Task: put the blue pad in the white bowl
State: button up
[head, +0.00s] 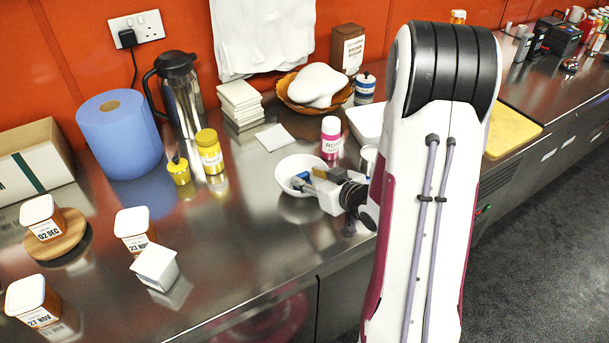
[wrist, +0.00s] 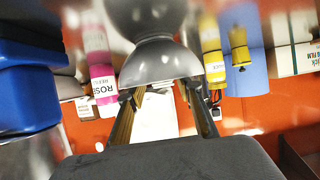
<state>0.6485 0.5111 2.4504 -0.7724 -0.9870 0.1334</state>
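The white bowl (head: 288,167) stands on the steel counter. In the wrist view the bowl (wrist: 160,62) looks grey and upside down, above my fingertips. My gripper (head: 304,183) is at the bowl's right side, with its fingertips over the rim. In the wrist view its fingers (wrist: 163,95) are apart, with nothing visible held between them. A small blue patch, apparently the blue pad (head: 303,175), shows at the bowl by the fingertips. I cannot tell whether it rests inside. The bowl's interior is hidden in the wrist view.
Yellow jars (head: 209,151) are to the left. A large blue object (wrist: 30,85) is close at the wrist view's left.

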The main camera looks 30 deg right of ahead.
jog(key=shift+v, duration=1.8)
jog(key=shift+r, duration=0.15)
jog(key=shift+w+r+g+h, duration=0.1)
jog(key=shift+r+g+h, duration=0.25)
jog(key=shift+r, duration=0.25)
jog(key=shift+r+g+h, duration=0.25)
jog(key=shift+r+h, duration=0.1)
jog(key=shift+r, duration=0.35)
jog(key=s+a+r+g+h, duration=0.25)
jog(key=s+a+r, duration=0.25)
jog(key=s+r, duration=0.3)
jog(key=s+a+r+g+y, duration=0.1)
jog(key=s+a+r, duration=0.1)
jog(key=s+a, duration=0.4)
jog(key=s+a+r+g+y, duration=0.2)
jog(key=s+a, duration=0.5)
jog(key=s, duration=0.3)
jog(key=shift+s+a+r+m, duration=0.2)
jog(key=shift+r+m, duration=0.1)
jog(key=shift+r, duration=0.05)
